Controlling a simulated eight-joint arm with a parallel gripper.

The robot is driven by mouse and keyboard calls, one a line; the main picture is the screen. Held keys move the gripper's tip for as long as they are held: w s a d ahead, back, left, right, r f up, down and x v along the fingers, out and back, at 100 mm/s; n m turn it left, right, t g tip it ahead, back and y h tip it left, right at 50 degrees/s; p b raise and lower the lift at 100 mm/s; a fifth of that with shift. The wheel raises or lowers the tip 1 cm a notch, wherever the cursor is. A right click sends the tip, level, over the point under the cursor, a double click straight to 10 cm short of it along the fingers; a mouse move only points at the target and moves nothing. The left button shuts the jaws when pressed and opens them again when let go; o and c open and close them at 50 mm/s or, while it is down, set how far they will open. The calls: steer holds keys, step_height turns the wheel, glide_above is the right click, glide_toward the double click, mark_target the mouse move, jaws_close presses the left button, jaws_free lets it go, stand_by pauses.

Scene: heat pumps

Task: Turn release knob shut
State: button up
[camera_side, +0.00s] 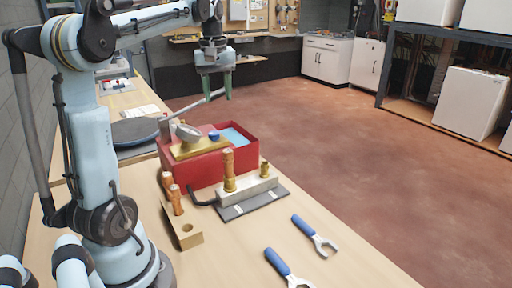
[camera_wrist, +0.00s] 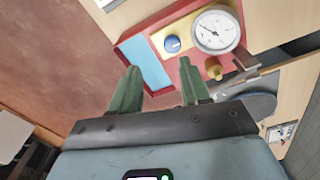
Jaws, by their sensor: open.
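The blue round knob (camera_side: 214,135) sits on the brass-coloured plate (camera_side: 186,149) of a red box (camera_side: 193,173) on the bench. In the wrist view the blue knob (camera_wrist: 172,44) is beside a round white gauge (camera_wrist: 215,30), above my fingers. I take this blue knob for the release knob. My gripper (camera_side: 223,97) hangs above and behind the red box in the side view, with green fingers pointing down. In the wrist view my gripper (camera_wrist: 160,85) has its two fingers wide apart with nothing between them. It is apart from the knob.
A brass fitting with a copper-coloured piece (camera_side: 229,168) stands on a block in front of the red box. A wooden holder (camera_side: 182,225) and two blue-handled wrenches (camera_side: 278,262) lie nearer. A dark round disc (camera_side: 135,131) is left of the box. The floor right of the bench is clear.

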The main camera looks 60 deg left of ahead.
mark_target(214, 133)
steer(key=shift+n, duration=0.7)
steer(key=f, duration=0.4)
steer(key=a+f, duration=0.1)
steer(key=f, duration=0.2)
steer(key=a+f, duration=0.1)
steer(key=f, duration=0.3)
steer(key=shift+s+a+f, duration=0.25)
steer(key=shift+s+f, duration=0.1)
steer(key=shift+s, duration=0.05)
steer(key=shift+c, duration=0.4)
steer(key=c, duration=0.7)
